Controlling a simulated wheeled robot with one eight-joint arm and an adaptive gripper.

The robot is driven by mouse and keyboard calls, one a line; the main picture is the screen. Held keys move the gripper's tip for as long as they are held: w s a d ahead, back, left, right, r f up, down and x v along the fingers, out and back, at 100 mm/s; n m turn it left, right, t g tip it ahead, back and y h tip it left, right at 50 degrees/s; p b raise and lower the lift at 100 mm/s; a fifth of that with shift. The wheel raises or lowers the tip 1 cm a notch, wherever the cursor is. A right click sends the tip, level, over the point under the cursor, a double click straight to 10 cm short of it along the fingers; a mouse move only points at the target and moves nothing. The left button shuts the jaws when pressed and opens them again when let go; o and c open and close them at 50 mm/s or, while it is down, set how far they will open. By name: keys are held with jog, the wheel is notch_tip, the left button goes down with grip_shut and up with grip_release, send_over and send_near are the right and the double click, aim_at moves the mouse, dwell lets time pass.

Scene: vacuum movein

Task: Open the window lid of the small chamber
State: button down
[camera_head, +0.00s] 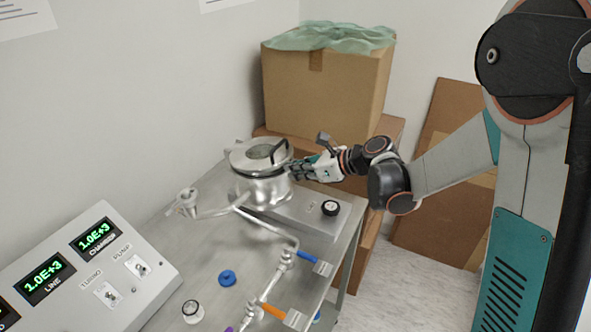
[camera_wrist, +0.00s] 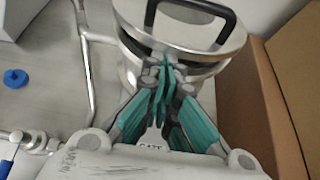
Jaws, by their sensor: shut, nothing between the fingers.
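The small chamber (camera_head: 262,190) is a shiny metal cylinder at the back of the metal bench. Its round window lid (camera_head: 250,160) lies on top and has a black bar handle (camera_head: 279,152). The wrist view shows the lid (camera_wrist: 180,36) and its handle (camera_wrist: 232,22) close ahead, with a dark gap under the lid's near edge. I cannot tell whether the lid is slightly raised. My gripper (camera_head: 291,170) is shut and empty at the chamber's right side, by the lid's rim. Its fingertips (camera_wrist: 164,66) overlap the rim in the wrist view; contact is unclear.
Metal pipes with a blue-handled valve (camera_head: 306,256) and an orange-handled valve (camera_head: 273,311) run in front of the chamber. A control box (camera_head: 125,262) stands at left. A large cardboard box (camera_head: 325,95) is close behind the chamber. A blue knob (camera_head: 227,278) is on the bench.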

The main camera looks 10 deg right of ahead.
jog(key=w+a+r+g+h+p, duration=0.1)
jog(key=a+r+g+h+p, duration=0.15)
jog(key=r+p, duration=0.35)
jog(key=w+a+r+g+h+p, duration=0.1)
jog(key=r+h+p, duration=0.2)
jog(key=r+p, duration=0.3)
jog(key=w+a+r+g+h+p, duration=0.3)
jog(key=w+a+r, duration=0.4)
jog(key=a, duration=0.3)
jog(key=shift+a+r+h+p, duration=0.15)
jog(key=shift+r+h+p, duration=0.6)
jog(key=shift+p, duration=0.4)
jog(key=shift+r, duration=0.1)
